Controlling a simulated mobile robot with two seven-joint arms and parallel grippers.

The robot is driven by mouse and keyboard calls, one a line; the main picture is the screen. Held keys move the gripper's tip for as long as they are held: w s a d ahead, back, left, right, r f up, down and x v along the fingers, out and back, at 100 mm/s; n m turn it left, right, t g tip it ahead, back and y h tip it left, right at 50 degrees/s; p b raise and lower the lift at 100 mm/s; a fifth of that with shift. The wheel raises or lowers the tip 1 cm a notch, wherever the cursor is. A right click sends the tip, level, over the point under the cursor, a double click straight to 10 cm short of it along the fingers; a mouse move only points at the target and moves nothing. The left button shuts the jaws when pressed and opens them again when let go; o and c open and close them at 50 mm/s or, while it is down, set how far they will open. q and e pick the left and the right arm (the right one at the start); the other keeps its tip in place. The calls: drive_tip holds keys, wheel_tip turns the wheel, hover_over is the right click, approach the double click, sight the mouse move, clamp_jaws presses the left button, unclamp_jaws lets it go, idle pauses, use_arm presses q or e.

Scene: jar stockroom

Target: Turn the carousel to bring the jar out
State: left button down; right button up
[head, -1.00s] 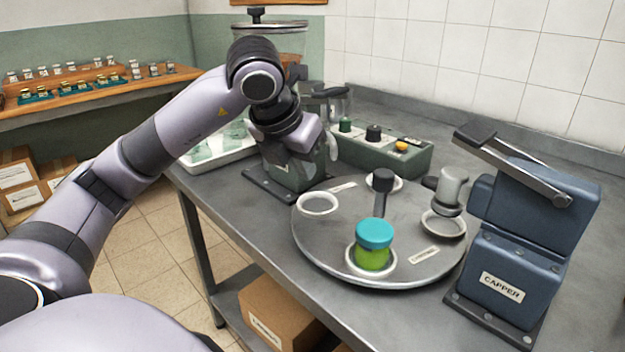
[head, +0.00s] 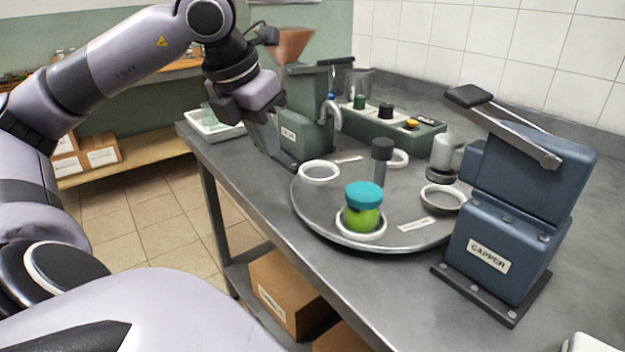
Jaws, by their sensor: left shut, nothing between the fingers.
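The carousel (head: 400,237) is a round grey metal plate on the bench, with several ring seats and a dark-capped post (head: 382,150) at its middle. The jar (head: 362,216), green inside with a teal lid, stands upright in the front ring seat. My left gripper (head: 277,153) is shut and empty. It points down in front of the green filler machine (head: 306,135), left of the carousel's rim and apart from the jar. My right gripper is not in view.
The blue capper (head: 497,250) stands at the carousel's right edge, its head over a ring seat. A green control box (head: 385,128) with knobs is behind. A white tray (head: 213,128) lies at the bench's left end. Cardboard boxes (head: 283,290) sit below. The bench's front right is fairly clear.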

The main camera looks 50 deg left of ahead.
sight(305, 184)
use_arm(q)
drive_tip(key=b+x, duration=0.3)
drive_tip(key=x, duration=0.6)
drive_tip(key=shift+s+f, duration=0.15)
drive_tip(key=shift+f, duration=0.05)
drive_tip(key=shift+w+a+f+p, duration=0.1)
drive_tip(key=shift+w+a+p, duration=0.05)
drive_tip(key=shift+w+p, duration=0.9)
drive_tip(key=shift+w, duration=0.25)
drive_tip(key=shift+w+a+f+p, duration=0.1)
drive_tip(key=shift+w+p, duration=0.1)
drive_tip(key=shift+w, duration=0.25)
drive_tip(key=shift+w+a+f+p, duration=0.1)
drive_tip(key=shift+w+a+p, duration=0.05)
drive_tip(key=shift+w, duration=0.25)
